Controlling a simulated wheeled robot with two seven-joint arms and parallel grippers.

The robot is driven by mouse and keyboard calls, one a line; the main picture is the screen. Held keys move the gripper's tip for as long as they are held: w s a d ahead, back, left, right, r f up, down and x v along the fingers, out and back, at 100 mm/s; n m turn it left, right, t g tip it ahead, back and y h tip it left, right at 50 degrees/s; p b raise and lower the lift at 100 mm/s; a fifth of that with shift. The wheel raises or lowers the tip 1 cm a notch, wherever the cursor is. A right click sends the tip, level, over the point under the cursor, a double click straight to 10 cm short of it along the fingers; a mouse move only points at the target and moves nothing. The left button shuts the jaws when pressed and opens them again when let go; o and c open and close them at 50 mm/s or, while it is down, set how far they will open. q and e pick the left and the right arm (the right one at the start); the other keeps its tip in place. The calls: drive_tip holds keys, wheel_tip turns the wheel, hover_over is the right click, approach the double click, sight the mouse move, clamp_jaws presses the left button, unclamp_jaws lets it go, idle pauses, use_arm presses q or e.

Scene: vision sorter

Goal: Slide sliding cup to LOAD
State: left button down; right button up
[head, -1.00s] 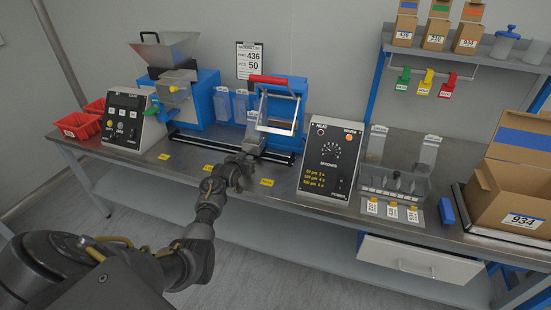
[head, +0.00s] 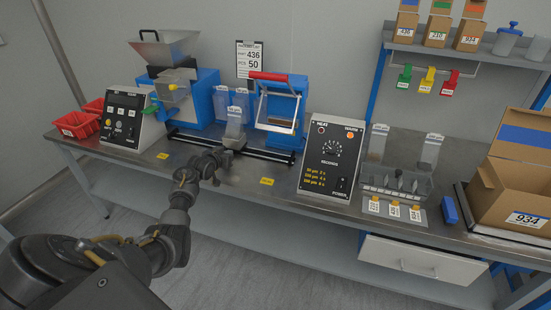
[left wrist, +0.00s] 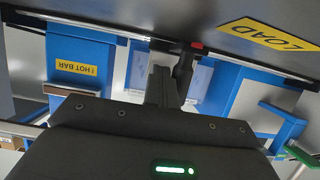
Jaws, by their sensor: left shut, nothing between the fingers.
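The sliding cup (head: 234,132), a pale clear cup, stands on the dark rail (head: 268,151) between the hopper machine and the blue hot-bar frame. My left gripper (head: 222,156) is shut and empty, just in front of the cup; whether it touches is unclear. In the left wrist view, the shut fingers (left wrist: 163,85) are beside a dark post with a red piece (left wrist: 195,45) at the rail. The yellow LOAD label (left wrist: 268,35) lies to the right there; the leftmost yellow label (head: 163,155) in the head view seems to be it. My right gripper is out of view.
The hopper machine (head: 205,95) stands behind the rail's left end. The blue hot-bar frame (head: 283,105) stands to the right of the cup. A timer box (head: 331,155) is further right. The bench front between LOAD and my gripper looks clear.

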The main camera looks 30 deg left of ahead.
use_arm(q)
drive_tip(key=shift+s+a, duration=0.1)
drive_tip(key=shift+a, duration=0.5)
drive_tip(key=shift+s+a+b, duration=0.15)
drive_tip(key=shift+a+b, duration=0.25)
drive_tip(key=shift+a, duration=0.2)
drive_tip(key=shift+d, duration=0.1)
drive_tip(key=shift+w+d+p, duration=0.25)
drive_tip(key=shift+d+p, duration=0.45)
drive_tip(key=shift+d, duration=0.2)
